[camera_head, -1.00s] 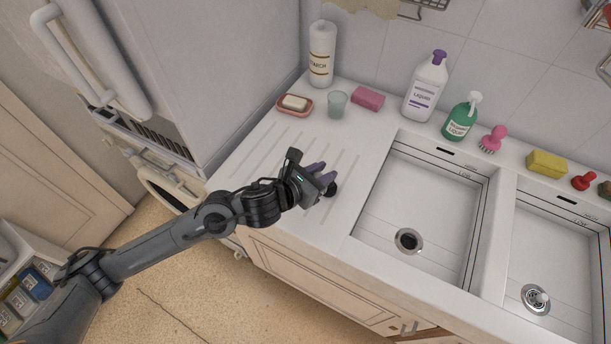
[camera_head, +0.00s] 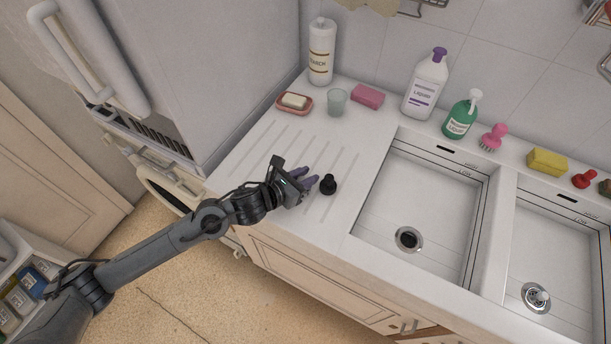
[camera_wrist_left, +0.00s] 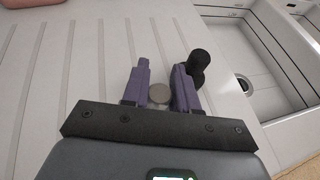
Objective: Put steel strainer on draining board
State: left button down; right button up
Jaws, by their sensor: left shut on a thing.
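My left gripper (camera_head: 308,179) is low over the grooved draining board (camera_head: 262,153), left of the left sink. In the left wrist view its two purple fingers (camera_wrist_left: 157,82) stand slightly apart, closed on a small grey round-topped piece (camera_wrist_left: 159,93). This looks like the knob of the steel strainer; the rest of it is hidden, and I cannot tell whether it touches the board. A black knobbed stopper (camera_head: 328,185) stands on the board just right of the fingers. It also shows beside the right finger in the wrist view (camera_wrist_left: 199,66). My right gripper is out of view.
The left sink (camera_head: 430,200) has a round drain (camera_head: 408,240); another metal strainer (camera_head: 536,297) sits in the right sink. A soap dish (camera_head: 294,104), glass (camera_head: 337,103), pink sponge (camera_head: 368,96) and starch bottle (camera_head: 321,52) line the back. The board's middle is clear.

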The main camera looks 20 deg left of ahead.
pick_arm(q)
jog(key=shift+f, duration=0.1)
jog(key=c, duration=0.9)
grip_release()
jog(key=shift+o, duration=0.2)
